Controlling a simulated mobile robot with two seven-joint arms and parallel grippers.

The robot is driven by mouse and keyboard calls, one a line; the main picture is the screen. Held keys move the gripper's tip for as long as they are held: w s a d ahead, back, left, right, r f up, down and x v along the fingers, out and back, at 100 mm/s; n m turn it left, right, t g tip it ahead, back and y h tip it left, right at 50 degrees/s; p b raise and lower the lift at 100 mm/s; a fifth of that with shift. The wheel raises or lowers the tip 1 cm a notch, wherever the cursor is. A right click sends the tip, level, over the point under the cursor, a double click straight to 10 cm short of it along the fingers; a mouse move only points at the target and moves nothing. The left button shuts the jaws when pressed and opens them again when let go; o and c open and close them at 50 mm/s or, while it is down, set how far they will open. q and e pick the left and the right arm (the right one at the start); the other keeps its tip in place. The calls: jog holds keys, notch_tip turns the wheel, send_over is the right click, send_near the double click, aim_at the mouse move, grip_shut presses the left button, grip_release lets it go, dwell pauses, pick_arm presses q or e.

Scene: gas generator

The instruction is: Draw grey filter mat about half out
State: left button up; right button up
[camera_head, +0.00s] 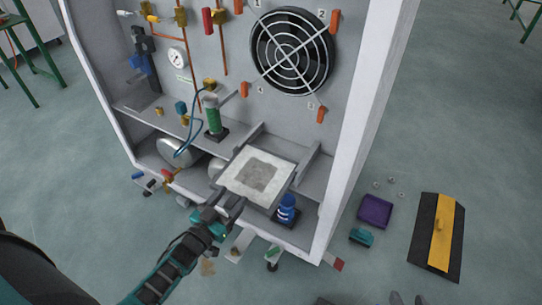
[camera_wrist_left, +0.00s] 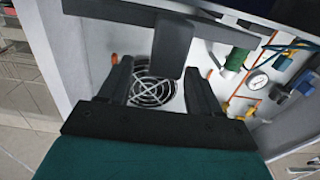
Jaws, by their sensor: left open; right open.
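The grey filter mat (camera_head: 258,175), a pale square with a darker patch in its middle, lies in a dark-edged tray that juts from the cabinet's lower shelf. My left gripper (camera_head: 224,207) is at the tray's front left corner. In the left wrist view my left gripper (camera_wrist_left: 157,68) has its fingers apart, with a dark grey T-shaped bar (camera_wrist_left: 172,45) showing between and beyond them. I cannot tell whether the fingers touch it. Two small dark tips at the bottom edge look like my right gripper (camera_head: 407,299), apart from the cabinet.
The cabinet (camera_head: 352,130) has a fan (camera_head: 291,50), a gauge (camera_head: 177,58) and a green cylinder (camera_head: 212,118) close behind the tray. A blue part (camera_head: 287,209) stands below it. A purple tray (camera_head: 375,211) and a black-yellow ramp (camera_head: 437,238) lie on the floor at right.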

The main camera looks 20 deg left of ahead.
pick_arm(q)
jog(key=s+a+p, duration=0.1)
jog(key=s+p, duration=0.1)
jog(key=s, duration=1.1)
jog(key=w+d+r+m+g+h, duration=0.1)
jog(key=d+r+g, duration=0.35)
jog(key=d, duration=0.45)
jog(key=w+d+r+m+g+h, duration=0.1)
jog(key=w+d+r+g, duration=0.15)
jog(key=d+r, duration=0.4)
notch_tip(320, 180, up, 6)
jog(key=s+a+y+p, duration=0.1)
jog(key=s+p, duration=0.1)
jog(key=p, duration=1)
jog(key=shift+a+r, duration=0.15)
jog(key=shift+a, duration=0.15)
pick_arm(e)
notch_tip(320, 180, up, 11)
jog(key=s+d+h, duration=0.1)
jog(key=d, duration=0.2)
jog(key=shift+s, duration=0.15)
